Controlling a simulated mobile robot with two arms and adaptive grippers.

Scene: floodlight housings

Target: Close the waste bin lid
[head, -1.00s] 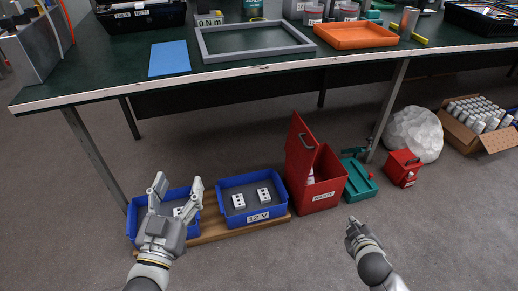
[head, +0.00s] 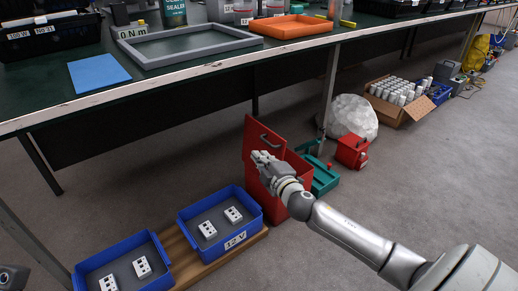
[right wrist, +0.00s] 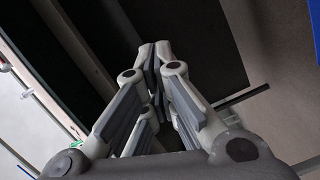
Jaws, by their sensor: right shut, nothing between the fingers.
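The red waste bin (head: 254,186) stands on the floor in front of the table in the head view. Its red lid (head: 262,137), with a dark handle, is raised and tilted back, so the bin is open. My right gripper (head: 258,156) is shut and empty. It appears in front of the lid, over the bin's opening, and covers much of the bin. I cannot tell whether it touches the lid. In the right wrist view its closed fingers (right wrist: 154,52) show, with no lid recognisable there. A small part of my left arm or hand shows at the head view's bottom left corner.
Blue trays (head: 188,221) with white socket blocks stand on a wooden board left of the bin. A teal case (head: 324,180) and a small red box (head: 352,151) are to its right. The table (head: 180,95) edge is behind.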

